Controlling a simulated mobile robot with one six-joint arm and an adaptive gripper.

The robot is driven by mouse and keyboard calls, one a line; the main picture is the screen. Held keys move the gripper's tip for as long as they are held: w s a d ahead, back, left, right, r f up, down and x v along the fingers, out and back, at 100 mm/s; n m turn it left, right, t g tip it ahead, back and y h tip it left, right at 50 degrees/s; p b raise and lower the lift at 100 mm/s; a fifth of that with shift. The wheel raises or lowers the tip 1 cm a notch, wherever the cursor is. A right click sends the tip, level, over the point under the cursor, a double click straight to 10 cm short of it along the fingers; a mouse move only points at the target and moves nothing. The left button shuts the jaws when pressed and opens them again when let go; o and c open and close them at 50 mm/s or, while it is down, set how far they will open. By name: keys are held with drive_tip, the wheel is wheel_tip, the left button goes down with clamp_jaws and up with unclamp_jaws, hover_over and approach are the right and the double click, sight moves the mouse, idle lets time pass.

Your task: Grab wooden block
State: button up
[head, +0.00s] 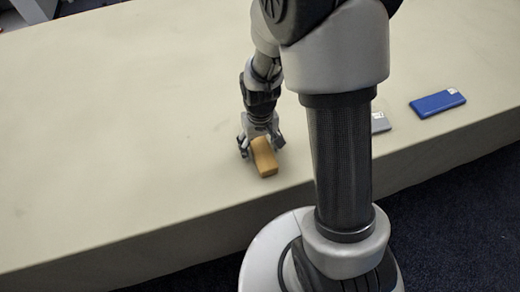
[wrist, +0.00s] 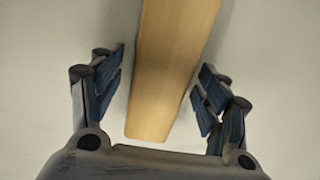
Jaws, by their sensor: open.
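The wooden block (head: 264,158) is a light brown, oblong piece lying on the table near its front edge in the head view. In the wrist view the block (wrist: 168,65) runs from the top edge down between the fingers, slightly tilted, its far end cut off by the frame. My gripper (head: 260,146) is low over the block in the head view, with a finger on each side of it. In the wrist view my gripper (wrist: 160,95) is open, with a gap between the block and the left finger and a narrower one at the right.
The long cloth-covered table (head: 100,130) is clear to the left of the block. A blue box-like object (head: 437,103) lies at the right. A grey object (head: 380,122) is partly hidden behind my arm column. Dark carpet (head: 450,220) lies below the table's front edge.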

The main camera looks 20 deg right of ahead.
drive_tip(key=c, duration=1.3)
drive_tip(key=shift+r, duration=0.15)
